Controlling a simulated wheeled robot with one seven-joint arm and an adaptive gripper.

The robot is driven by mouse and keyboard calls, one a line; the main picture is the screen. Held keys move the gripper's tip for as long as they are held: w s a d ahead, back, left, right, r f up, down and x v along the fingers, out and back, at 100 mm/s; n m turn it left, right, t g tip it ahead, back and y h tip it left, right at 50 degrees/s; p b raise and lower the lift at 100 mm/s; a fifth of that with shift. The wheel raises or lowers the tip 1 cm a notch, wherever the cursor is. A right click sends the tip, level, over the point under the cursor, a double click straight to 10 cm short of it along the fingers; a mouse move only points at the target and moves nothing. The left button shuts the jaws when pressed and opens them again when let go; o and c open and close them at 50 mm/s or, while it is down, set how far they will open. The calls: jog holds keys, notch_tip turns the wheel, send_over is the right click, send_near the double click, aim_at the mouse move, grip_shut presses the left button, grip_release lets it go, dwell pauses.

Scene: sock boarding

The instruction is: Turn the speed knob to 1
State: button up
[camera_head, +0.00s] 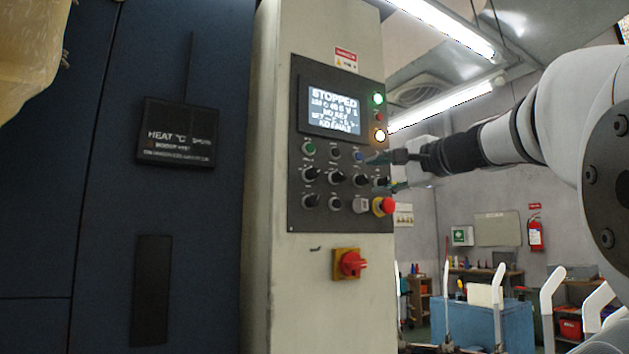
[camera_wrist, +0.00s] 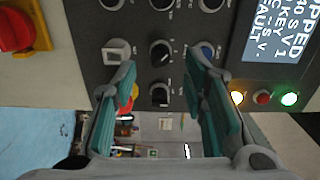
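The grey control panel (camera_head: 322,219) carries several black knobs, and their labels are too small to read, so I cannot tell which is the speed knob. My gripper (camera_head: 377,171) is at the panel's right edge. In the wrist view my gripper (camera_wrist: 161,76) is open, with one teal-padded finger on either side of the rightmost-column black knob (camera_wrist: 160,94). No contact with that knob shows. Another black knob (camera_wrist: 160,52) lies just beyond the fingertips. The display (camera_head: 333,111) reads STOPPED; its smaller lines are only partly legible.
The red emergency stop (camera_head: 386,206) sits below my gripper, partly behind a finger in the wrist view. A white switch (camera_head: 361,204) and a blue button (camera_wrist: 206,49) flank the knobs. A red rotary switch (camera_head: 351,264) is lower. Open room lies right of the cabinet.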

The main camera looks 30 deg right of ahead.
jog(key=s, duration=0.7)
jog(key=shift+s, duration=0.2)
jog(key=shift+f, duration=0.1)
jog(key=s+a+f+n+g+y, duration=0.15)
jog(key=a+f+n+g, duration=0.25)
jog(key=a+f, duration=0.75)
jog(key=s+a+f+n+g+y, duration=0.15)
jog(key=a+f+n+g, duration=0.3)
jog(key=a+f, duration=0.65)
jog(key=s+a+f+n+g+h, duration=0.1)
jog(key=s+f+n+g+h, duration=0.1)
jog(key=s+f+n, duration=0.6)
jog(key=s+a+f+n+g+h, duration=0.15)
jog(key=s+f, duration=0.35)
jog(key=f, duration=0.8)
jog(key=s+d+f+g, duration=0.1)
jog(key=s+f+g, duration=0.3)
jog(key=s, duration=0.5)
notch_tip(320, 180, up, 20)
jog(key=t+p, duration=0.2)
jog(key=p, duration=1.6)
jog(key=shift+s+r+m, duration=0.15)
jog(key=shift+s+m, duration=0.15)
jog(key=shift+s, duration=0.1)
